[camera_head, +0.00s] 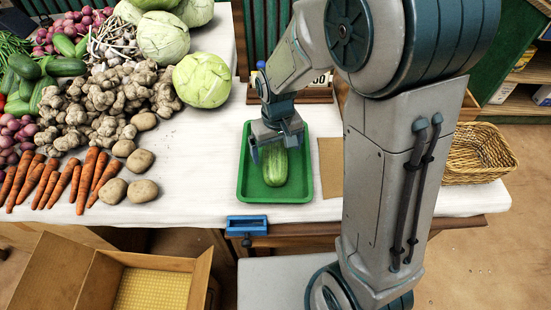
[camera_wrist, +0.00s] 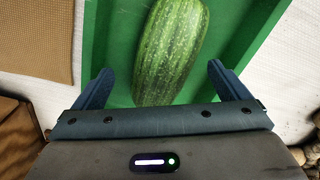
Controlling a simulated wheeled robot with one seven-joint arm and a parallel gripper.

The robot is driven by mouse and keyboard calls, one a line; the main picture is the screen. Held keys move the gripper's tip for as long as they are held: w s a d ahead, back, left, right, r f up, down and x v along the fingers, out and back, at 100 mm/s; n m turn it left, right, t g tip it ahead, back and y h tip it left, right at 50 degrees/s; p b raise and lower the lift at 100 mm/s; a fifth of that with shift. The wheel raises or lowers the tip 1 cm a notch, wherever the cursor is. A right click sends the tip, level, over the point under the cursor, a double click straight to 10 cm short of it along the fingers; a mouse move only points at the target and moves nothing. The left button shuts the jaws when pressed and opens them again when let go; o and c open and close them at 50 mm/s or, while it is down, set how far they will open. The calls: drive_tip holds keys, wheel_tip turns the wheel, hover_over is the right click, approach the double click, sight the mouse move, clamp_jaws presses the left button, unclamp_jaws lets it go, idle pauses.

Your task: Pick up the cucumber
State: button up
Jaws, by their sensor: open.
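The cucumber (camera_head: 275,167) is thick and green with pale mottling. It lies in a green tray (camera_head: 243,183) on the white-covered table. My gripper (camera_head: 275,143) is right above the far end of the cucumber and hides that end. In the wrist view the cucumber (camera_wrist: 172,50) runs upward from between the two spread fingers of my gripper (camera_wrist: 160,85). A gap shows between each finger and the cucumber. The jaws are open and hold nothing.
Piled vegetables, with carrots (camera_head: 52,180), potatoes (camera_head: 142,190) and cabbages (camera_head: 202,79), fill the table's left side. A brown board (camera_head: 330,168) lies right of the tray. A wicker basket (camera_head: 478,152) stands at the right. A blue object (camera_head: 247,225) sits at the front edge, near an open cardboard box (camera_head: 85,280).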

sight(275, 157)
wheel_tip(275, 157, down, 4)
drive_tip(key=shift+a+r, duration=0.1)
drive_tip(key=shift+a, duration=0.05)
drive_tip(key=c, duration=1.4)
